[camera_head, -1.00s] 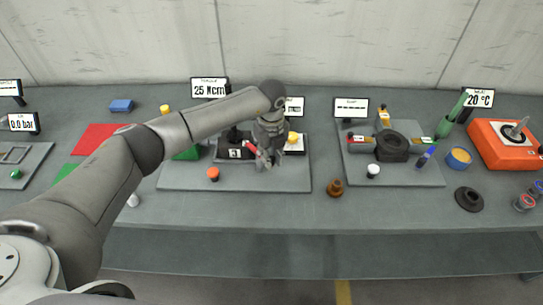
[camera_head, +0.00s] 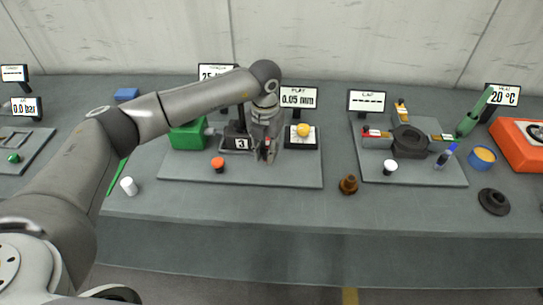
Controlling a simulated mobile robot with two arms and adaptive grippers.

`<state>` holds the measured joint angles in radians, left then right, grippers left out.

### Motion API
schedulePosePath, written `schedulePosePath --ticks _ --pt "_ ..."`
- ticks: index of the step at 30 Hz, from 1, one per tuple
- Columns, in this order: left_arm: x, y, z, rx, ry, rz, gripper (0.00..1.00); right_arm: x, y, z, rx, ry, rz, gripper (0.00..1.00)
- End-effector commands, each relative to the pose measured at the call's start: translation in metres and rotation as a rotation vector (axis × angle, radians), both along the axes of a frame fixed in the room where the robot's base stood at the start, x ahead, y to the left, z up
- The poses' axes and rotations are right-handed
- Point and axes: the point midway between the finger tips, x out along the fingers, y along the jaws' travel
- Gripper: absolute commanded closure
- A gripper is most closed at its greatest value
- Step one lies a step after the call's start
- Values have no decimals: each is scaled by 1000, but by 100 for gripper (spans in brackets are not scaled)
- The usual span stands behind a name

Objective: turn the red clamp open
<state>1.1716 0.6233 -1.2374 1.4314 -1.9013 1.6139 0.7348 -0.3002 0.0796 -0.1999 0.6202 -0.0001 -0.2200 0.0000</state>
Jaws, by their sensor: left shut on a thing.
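The red clamp (camera_head: 268,147) shows only as a small red sliver between the fingers of my left gripper (camera_head: 266,157). The gripper points down at the middle of a grey plate (camera_head: 290,180) and is shut on the clamp. My gripper and wrist hide most of the clamp, so its exact angle is hard to tell. To its left stand a grey block marked 3 (camera_head: 238,143) and a green block (camera_head: 188,136). To its right a yellow ball (camera_head: 303,130) sits on a black-edged base. My right gripper is not in view.
An orange-topped knob (camera_head: 218,165) stands on the plate, left of my gripper. Behind it a display (camera_head: 298,97) reads 0.05 mm. A brown piece (camera_head: 348,184) stands right of the plate. Another plate (camera_head: 430,178) with a black ring part lies further right. The bench front is mostly clear.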

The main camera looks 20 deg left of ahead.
Motion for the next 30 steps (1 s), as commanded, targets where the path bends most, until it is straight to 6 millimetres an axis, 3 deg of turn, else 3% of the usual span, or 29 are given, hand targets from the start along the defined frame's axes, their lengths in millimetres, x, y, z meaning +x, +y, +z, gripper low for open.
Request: schedulePosePath --ticks 1,15,30 --pt "1 4 -4 1 -5 -43 100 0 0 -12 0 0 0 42" --pt "1 27 -2 2 -6 -472 100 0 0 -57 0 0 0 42" --pt "6 39 1 1 -5 -737 100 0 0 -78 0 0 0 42"
